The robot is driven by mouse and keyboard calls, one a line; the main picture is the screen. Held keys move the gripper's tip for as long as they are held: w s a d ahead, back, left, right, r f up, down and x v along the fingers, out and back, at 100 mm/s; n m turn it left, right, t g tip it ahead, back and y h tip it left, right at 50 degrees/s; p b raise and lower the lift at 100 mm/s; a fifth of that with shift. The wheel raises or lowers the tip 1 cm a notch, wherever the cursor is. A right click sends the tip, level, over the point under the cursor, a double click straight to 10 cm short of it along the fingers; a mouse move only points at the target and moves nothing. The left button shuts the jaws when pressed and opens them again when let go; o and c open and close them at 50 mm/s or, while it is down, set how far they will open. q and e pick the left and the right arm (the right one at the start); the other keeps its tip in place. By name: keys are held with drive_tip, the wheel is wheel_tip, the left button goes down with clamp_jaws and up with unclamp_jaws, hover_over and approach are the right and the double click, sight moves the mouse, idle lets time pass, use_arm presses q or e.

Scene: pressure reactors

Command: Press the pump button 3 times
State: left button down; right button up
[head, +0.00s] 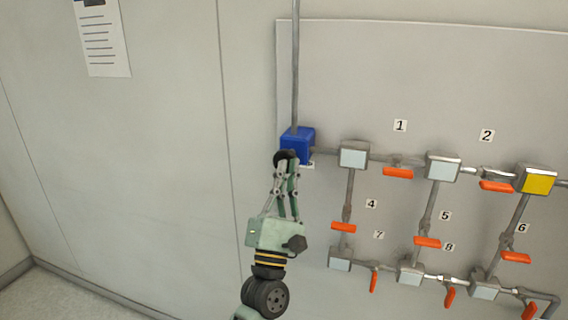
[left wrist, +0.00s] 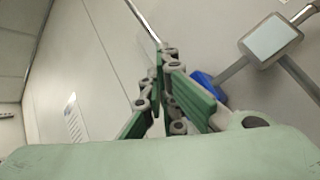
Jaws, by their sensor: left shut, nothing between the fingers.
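The pump is a blue box (head: 303,140) at the left end of the pipework on the wall panel, below a vertical pipe. A dark round part, which looks like its button, shows at the gripper's fingertips. My left gripper (head: 286,158) is shut and empty, with its tips in front of the blue box's lower left. I cannot tell whether the tips touch it. In the left wrist view the blue box (left wrist: 207,88) shows partly behind the green fingers (left wrist: 163,62). My right gripper is not in view.
Grey pipes link several square boxes, one of them yellow (head: 537,180), with orange valve handles (head: 398,173) and number labels to the right of my gripper. A paper notice (head: 102,38) hangs on the wall at upper left. The wall left of my arm is bare.

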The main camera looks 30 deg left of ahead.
use_arm(q)
drive_tip(key=shift+s+d, duration=0.2)
drive_tip(key=shift+s, duration=0.6)
drive_tip(key=shift+s+d, duration=0.25)
drive_tip(key=shift+s, duration=0.6)
drive_tip(key=shift+s+d, duration=0.2)
drive_tip(key=shift+s, duration=0.6)
